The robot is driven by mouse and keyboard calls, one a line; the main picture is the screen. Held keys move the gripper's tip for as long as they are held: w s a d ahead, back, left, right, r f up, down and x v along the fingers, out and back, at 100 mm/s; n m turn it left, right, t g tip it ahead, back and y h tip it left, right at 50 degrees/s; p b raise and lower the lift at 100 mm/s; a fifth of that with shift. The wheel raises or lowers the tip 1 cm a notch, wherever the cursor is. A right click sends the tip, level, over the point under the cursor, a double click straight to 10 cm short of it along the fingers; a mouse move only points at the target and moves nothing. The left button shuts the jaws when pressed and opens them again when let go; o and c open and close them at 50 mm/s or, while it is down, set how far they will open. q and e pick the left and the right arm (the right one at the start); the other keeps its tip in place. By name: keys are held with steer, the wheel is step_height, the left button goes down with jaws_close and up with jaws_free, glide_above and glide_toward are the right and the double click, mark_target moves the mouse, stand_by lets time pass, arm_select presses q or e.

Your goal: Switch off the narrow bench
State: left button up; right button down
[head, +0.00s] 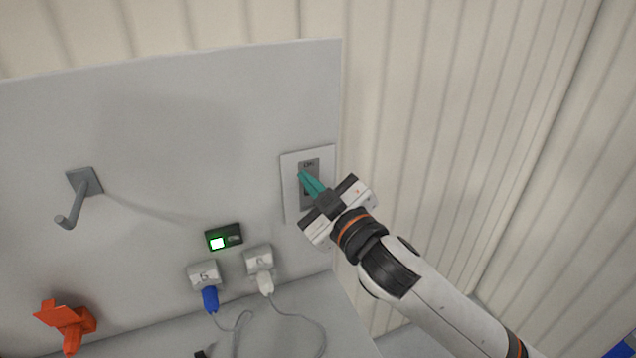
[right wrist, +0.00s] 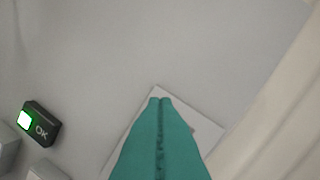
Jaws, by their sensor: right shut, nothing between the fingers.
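A white switch plate (head: 290,187) with a grey switch (head: 309,166) marked "ON" at its top is fixed to the grey back panel at the right. My right gripper (head: 302,175) is shut and empty, its teal fingertips in front of the switch and covering part of it. I cannot tell whether they touch it. In the right wrist view the shut fingers (right wrist: 160,100) overlap the white plate (right wrist: 205,128) and hide the switch. A small black box (head: 224,237) with a lit green-white lamp is lower left; it reads "OK" in the right wrist view (right wrist: 40,124). My left gripper is not in view.
Two sockets below hold a blue plug (head: 210,299) and a white plug (head: 265,284) with cables on the bench. A grey hook (head: 76,205) sticks out at left. An orange object (head: 66,322) is at lower left. The grey panel (head: 180,130) is mostly clear.

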steer(key=w+f, duration=0.1)
steer(key=w+d+f+p, duration=0.1)
steer(key=f, duration=0.1)
steer(key=shift+d+f, duration=0.1)
stand_by(0.3)
